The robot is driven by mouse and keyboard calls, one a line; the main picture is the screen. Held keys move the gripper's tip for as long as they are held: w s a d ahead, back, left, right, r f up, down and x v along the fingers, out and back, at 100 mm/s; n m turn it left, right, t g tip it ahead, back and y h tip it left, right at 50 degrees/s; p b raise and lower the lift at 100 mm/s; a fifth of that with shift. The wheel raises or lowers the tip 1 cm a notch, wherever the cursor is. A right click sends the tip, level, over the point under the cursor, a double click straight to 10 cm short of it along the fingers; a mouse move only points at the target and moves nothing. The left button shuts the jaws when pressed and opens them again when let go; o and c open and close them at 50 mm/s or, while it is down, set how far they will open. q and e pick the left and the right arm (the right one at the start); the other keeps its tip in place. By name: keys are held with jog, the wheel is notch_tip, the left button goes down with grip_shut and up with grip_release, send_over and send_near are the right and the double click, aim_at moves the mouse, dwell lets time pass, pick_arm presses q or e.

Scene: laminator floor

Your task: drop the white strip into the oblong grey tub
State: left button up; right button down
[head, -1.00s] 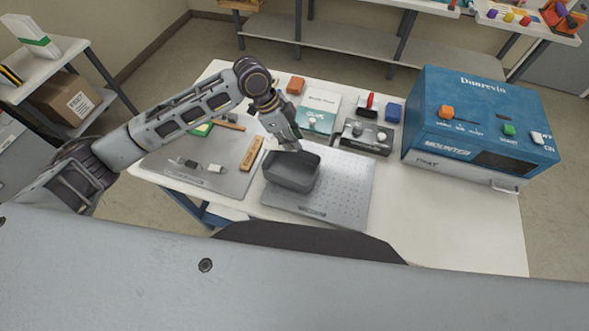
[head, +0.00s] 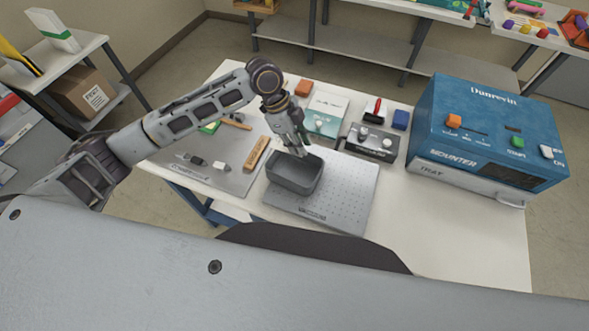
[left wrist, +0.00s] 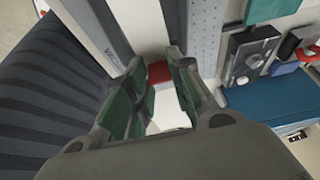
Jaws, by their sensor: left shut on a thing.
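The oblong grey tub (head: 283,188) stands open on the perforated plate in the head view. My left gripper (head: 302,153) points down at the tub's far edge, over or just behind its opening; I cannot tell its exact height. In the left wrist view my left gripper's green-padded fingers (left wrist: 155,105) are shut on a white piece, which I take for the white strip (left wrist: 172,112). Only part of it shows between the fingers. The strip cannot be made out in the head view. My right gripper is not in view.
The perforated plate (head: 345,205) lies under the tub. A wooden block (head: 256,153) lies to its left. A black box with knobs (head: 372,142) and a blue machine (head: 487,130) stand to the right. The front right of the white table (head: 470,240) is clear.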

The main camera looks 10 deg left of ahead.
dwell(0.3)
pick_arm(q)
jog(key=shift+f, duration=0.15)
jog(key=shift+f, duration=1)
notch_tip(320, 180, down, 2)
jog(key=shift+b, duration=1.1)
jog(key=shift+f+b, duration=0.85)
jog(key=shift+b, duration=0.1)
